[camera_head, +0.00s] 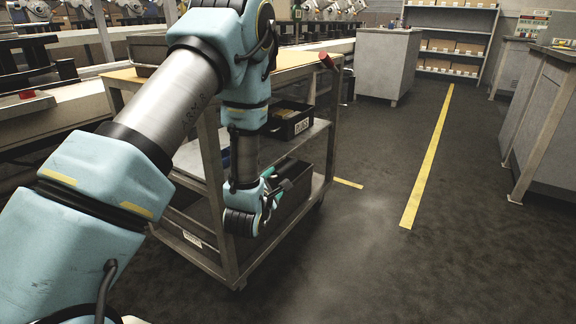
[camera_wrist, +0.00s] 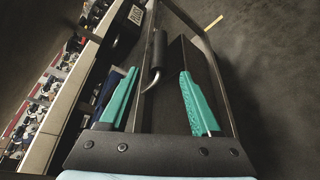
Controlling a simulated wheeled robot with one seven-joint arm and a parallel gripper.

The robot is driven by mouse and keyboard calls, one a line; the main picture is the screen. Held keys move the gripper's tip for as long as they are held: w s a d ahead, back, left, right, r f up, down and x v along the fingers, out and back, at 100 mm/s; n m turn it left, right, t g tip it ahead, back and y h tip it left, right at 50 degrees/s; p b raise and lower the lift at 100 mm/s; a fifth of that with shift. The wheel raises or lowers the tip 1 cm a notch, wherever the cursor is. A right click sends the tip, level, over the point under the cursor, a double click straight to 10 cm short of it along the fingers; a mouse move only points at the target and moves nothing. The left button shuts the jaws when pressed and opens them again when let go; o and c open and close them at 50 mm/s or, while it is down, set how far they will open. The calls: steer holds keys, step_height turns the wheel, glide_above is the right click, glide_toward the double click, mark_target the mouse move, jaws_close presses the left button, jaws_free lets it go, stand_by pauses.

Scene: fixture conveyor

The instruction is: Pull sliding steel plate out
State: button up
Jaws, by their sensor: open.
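My gripper (camera_head: 277,182) is open and reaches down to the cart's lower level in the head view. In the wrist view its two teal fingers (camera_wrist: 159,74) stand apart. A black cylindrical handle (camera_wrist: 158,49) on a bent metal rod shows between and just beyond the fingertips. I cannot tell whether a finger touches it. A dark flat panel (camera_wrist: 180,85) lies beside the handle, between it and the right finger. It may be the sliding steel plate, but its outline is partly hidden by my gripper.
The metal cart (camera_head: 227,262) has a wooden top and shelves. A black labelled bin (camera_head: 296,125) stands on its middle shelf. A conveyor line runs behind. A grey cabinet (camera_head: 388,65) stands farther back. The dark floor (camera_head: 370,270) right of the cart is clear, with yellow lines.

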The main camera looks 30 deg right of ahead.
mark_target(285, 170)
steer(key=b+x, duration=0.1)
steer(key=x, duration=1)
jaws_close()
stand_by(0.3)
stand_by(0.9)
